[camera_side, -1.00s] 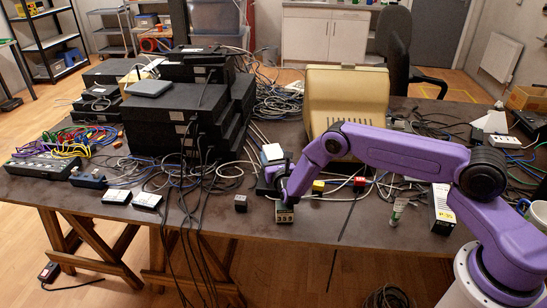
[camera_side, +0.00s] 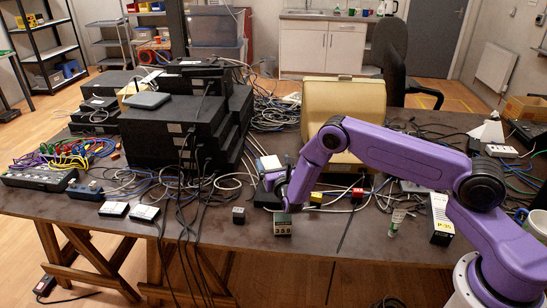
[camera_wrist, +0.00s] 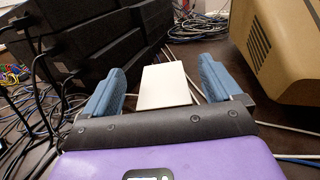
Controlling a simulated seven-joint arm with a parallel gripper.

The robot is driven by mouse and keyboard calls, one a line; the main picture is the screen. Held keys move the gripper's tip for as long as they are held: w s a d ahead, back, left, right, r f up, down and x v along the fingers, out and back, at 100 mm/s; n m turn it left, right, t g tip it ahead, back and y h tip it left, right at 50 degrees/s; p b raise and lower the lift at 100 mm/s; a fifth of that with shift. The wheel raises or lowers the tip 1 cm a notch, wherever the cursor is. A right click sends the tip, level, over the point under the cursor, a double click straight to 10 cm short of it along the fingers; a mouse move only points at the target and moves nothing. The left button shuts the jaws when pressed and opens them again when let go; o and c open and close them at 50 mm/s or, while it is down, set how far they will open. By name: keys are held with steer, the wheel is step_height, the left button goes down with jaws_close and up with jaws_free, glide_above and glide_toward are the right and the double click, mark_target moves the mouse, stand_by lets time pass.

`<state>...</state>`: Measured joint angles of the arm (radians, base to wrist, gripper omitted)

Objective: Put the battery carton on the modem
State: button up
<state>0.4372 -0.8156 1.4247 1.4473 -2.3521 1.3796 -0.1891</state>
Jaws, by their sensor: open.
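A small box with a pale top (camera_side: 268,163) stands in the middle of the table, right of the black equipment stack; it looks like the battery carton, but no label is readable. In the wrist view this white box (camera_wrist: 165,86) shows between and beyond the two blue fingers, with no clear contact. My gripper (camera_side: 274,182) is open, low over the table, just in front of the box. The fingers also show in the wrist view (camera_wrist: 160,84). A flat grey device (camera_side: 147,99) on top of the black stack looks like the modem; its top is bare.
The black stack (camera_side: 165,125) stands left of my gripper, the beige case (camera_side: 345,105) behind right. Loose cables cover much of the table.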

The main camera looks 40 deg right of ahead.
steer(key=shift+r, duration=1.75)
steer(key=s+r+m+g+h, duration=0.3)
steer(key=s+r+m+g, duration=0.5)
steer(key=s+r+m, duration=0.5)
steer(key=s+a+m+g+y, duration=0.1)
steer(key=s+m+g+y, duration=0.1)
steer(key=s, duration=1)
steer(key=s+a+r+m+g+y, duration=0.1)
steer(key=s+m+g+y, duration=0.1)
steer(key=s, duration=1.1)
steer(key=s+a+r+m+g+y, duration=0.1)
steer(key=s+g+y, duration=0.3)
steer(key=s, duration=0.8)
steer(key=shift+s+a+r+m+y, duration=0.15)
steer(key=shift+a+m+y, duration=0.35)
steer(key=shift+y, duration=0.6)
